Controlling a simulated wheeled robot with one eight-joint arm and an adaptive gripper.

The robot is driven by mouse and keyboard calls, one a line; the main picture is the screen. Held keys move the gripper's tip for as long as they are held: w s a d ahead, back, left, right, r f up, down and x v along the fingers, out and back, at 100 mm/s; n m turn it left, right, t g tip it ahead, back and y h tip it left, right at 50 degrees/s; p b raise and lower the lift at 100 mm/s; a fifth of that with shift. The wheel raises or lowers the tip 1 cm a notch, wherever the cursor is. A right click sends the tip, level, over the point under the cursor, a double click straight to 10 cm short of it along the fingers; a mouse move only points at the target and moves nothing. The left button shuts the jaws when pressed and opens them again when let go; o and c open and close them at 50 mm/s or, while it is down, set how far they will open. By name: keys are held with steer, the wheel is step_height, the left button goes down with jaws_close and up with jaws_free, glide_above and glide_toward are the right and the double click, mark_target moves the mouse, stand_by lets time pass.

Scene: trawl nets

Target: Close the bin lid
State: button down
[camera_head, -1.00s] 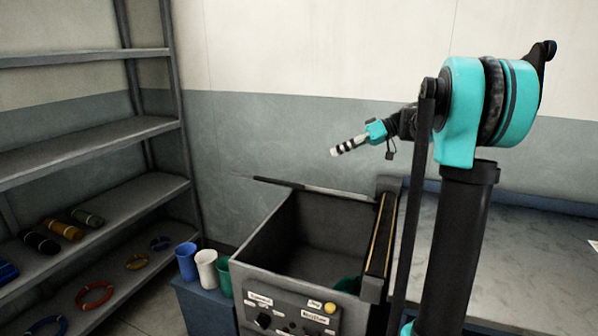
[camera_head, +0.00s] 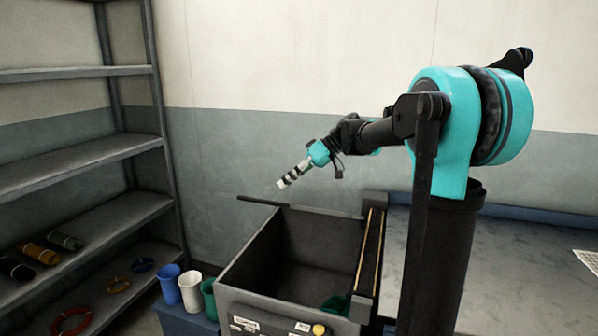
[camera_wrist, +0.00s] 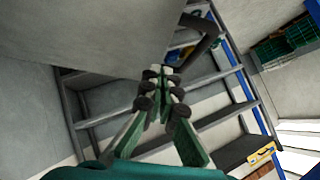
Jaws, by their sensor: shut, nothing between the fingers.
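The bin is a dark grey box with an open top (camera_head: 246,262), standing low in the middle of the head view. A thin dark bar (camera_head: 262,201) runs along its back edge and sticks out to the left; I cannot tell whether it is the lid's edge. In the wrist view a large plain grey panel (camera_wrist: 95,30) with a dark bent bar (camera_wrist: 205,38) beside it may be the lid, but this is unclear. My gripper (camera_head: 282,184) is shut and empty, above the back left of the bin, pointing down-left. Its fingertips show in the wrist view (camera_wrist: 158,73).
Something green (camera_head: 336,304) lies inside the bin. Blue, white and green cups (camera_head: 189,290) stand left of it. A metal shelf (camera_head: 80,155) with rolls and rings fills the left side. A grey worktop (camera_head: 540,260) lies right, behind my arm.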

steer(key=shift+s+a+f, duration=0.1)
steer(key=shift+s+f, duration=0.35)
steer(key=shift+f, duration=0.3)
steer(key=shift+s+a+f, duration=0.1)
steer(key=shift+s+f, duration=0.3)
steer(key=shift+f, duration=0.3)
steer(key=shift+s+f, duration=0.1)
steer(key=shift+f, duration=0.1)
steer(key=s+a+f+n+t, duration=0.1)
steer(key=s+f, duration=0.3)
steer(key=f, duration=0.7)
steer(key=s+a+f+n+t+h, duration=0.1)
steer(key=s+f, duration=0.3)
steer(key=f, duration=0.7)
steer(key=shift+a+f+t+h, duration=0.3)
steer(key=shift+a+t, duration=0.15)
steer(key=shift+t, duration=0.25)
steer(key=shift+r, duration=0.15)
